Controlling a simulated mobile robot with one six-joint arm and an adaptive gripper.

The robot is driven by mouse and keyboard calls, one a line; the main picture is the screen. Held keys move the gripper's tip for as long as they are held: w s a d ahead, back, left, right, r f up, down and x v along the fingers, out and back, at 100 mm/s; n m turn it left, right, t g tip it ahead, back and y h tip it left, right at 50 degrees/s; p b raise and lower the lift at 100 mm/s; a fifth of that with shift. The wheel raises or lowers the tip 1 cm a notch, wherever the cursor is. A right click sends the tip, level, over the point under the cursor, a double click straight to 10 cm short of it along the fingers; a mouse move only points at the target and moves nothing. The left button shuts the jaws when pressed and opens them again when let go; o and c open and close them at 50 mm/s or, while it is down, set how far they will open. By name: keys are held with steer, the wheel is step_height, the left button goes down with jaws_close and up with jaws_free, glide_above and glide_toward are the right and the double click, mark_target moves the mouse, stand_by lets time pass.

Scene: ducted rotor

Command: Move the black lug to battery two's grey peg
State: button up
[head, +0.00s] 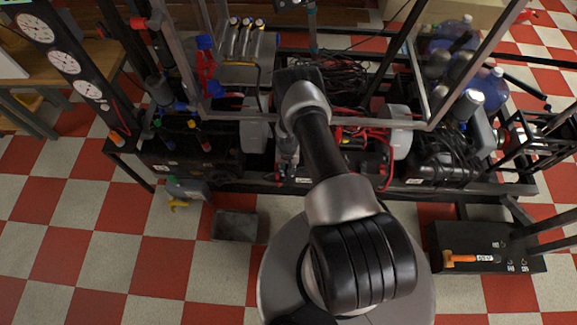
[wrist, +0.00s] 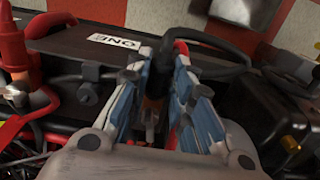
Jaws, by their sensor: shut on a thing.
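My gripper (wrist: 163,60) has blue-padded fingers and is shut on a small dark piece, which seems to be the black lug; the fingers mostly hide it. A black cable (wrist: 212,47) loops just beyond the fingertips, with a bit of red beside it. The fingers are over a dark battery (wrist: 65,52) labelled ONE. A grey peg-like knob (wrist: 88,72) stands on it to the left of the fingers. In the head view my gripper (head: 287,165) points down at the rack, partly hidden by my arm. I cannot pick out battery two or its grey peg for sure.
A metal frame (head: 214,60) rises around the rack. Red cables (head: 352,133) and black cables (head: 345,75) crowd its middle. A red clamp-like part (wrist: 14,45) is at the left of the wrist view. A grey bin (head: 235,226) and a black box (head: 490,262) stand on the checkered floor.

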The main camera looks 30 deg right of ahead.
jaws_close()
steer(key=shift+s, duration=0.1)
steer(key=shift+s+a+p, duration=0.45)
steer(key=shift+s+a, duration=0.1)
steer(key=shift+s, duration=0.2)
steer(key=shift+s+a+p, duration=0.45)
steer(key=shift+s+a, duration=0.1)
steer(key=shift+s, duration=0.15)
steer(key=shift+s+a+r+p, duration=0.15)
steer(key=shift+s+r+p, duration=0.05)
steer(key=shift+r+p, duration=0.5)
steer(key=shift+s+a+r+p, duration=0.1)
steer(key=shift+s+r+p, duration=0.1)
steer(key=shift+r+p, duration=0.45)
steer(key=shift+r, duration=0.2)
